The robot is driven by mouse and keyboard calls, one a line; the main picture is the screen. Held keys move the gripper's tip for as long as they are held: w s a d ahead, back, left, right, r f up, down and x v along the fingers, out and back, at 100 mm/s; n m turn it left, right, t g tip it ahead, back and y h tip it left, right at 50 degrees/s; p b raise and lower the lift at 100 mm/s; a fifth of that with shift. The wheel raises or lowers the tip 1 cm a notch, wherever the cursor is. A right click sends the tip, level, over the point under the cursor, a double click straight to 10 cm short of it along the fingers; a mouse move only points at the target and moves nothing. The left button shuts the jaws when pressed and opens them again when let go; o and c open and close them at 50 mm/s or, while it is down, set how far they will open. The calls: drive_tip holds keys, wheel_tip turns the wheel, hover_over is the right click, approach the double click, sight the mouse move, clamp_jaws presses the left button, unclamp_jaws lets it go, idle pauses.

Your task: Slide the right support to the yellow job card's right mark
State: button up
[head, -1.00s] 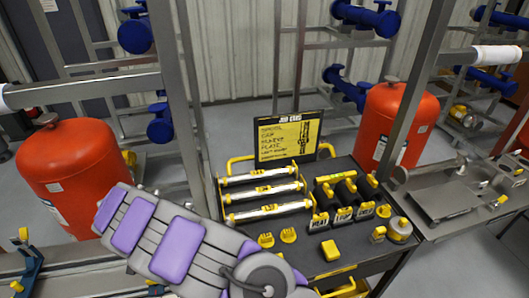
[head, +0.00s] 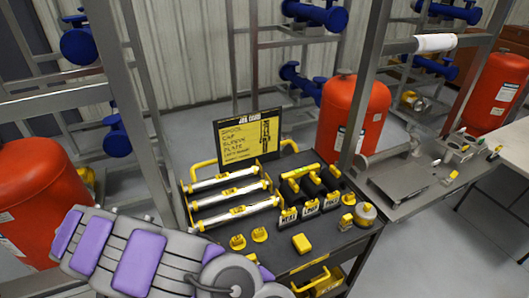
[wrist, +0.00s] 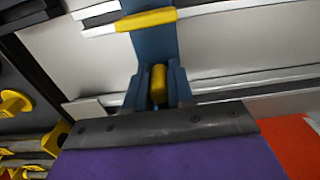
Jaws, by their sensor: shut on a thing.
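The yellow job card (head: 249,141) is on a dark board at the back of the cart in the head view; its small writing and any right mark are not readable. A blue support (wrist: 150,50) with a yellow bar across it and a yellow knob (wrist: 158,84) fills the middle of the wrist view. My gripper (wrist: 158,100) is shut on the support at the knob; its fingertips are mostly hidden behind its dark plate. In the head view only my purple and grey arm shows, at lower left. Which support this is cannot be told.
A dark cart (head: 330,240) holds silver bars, black cylinders and small yellow parts. Red tanks (head: 352,115) stand behind it and at left. Grey steel posts (head: 135,120) rise around it. A pale metal surface (wrist: 225,50) runs behind the support.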

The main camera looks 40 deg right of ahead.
clamp_jaws()
drive_tip(key=shift+w+a+b, duration=0.2)
drive_tip(key=shift+w+a, duration=0.1)
drive_tip(key=shift+a, duration=0.6)
drive_tip(key=shift+w+a+b, duration=0.15)
drive_tip(key=shift+w+a, duration=0.15)
drive_tip(key=shift+a, duration=0.65)
drive_tip(key=shift+w+a+b, duration=0.3)
drive_tip(key=shift+a, duration=0.5)
drive_tip(key=shift+w+a+b, duration=0.25)
drive_tip(key=shift+w+a, duration=0.05)
drive_tip(key=shift+a, duration=0.6)
drive_tip(key=shift+w+a+b, duration=0.25)
drive_tip(key=shift+w+a, duration=0.05)
drive_tip(key=shift+a, duration=0.45)
drive_tip(key=shift+w+a+b, duration=0.25)
drive_tip(key=shift+w+a, duration=0.05)
drive_tip(key=shift+a, duration=0.45)
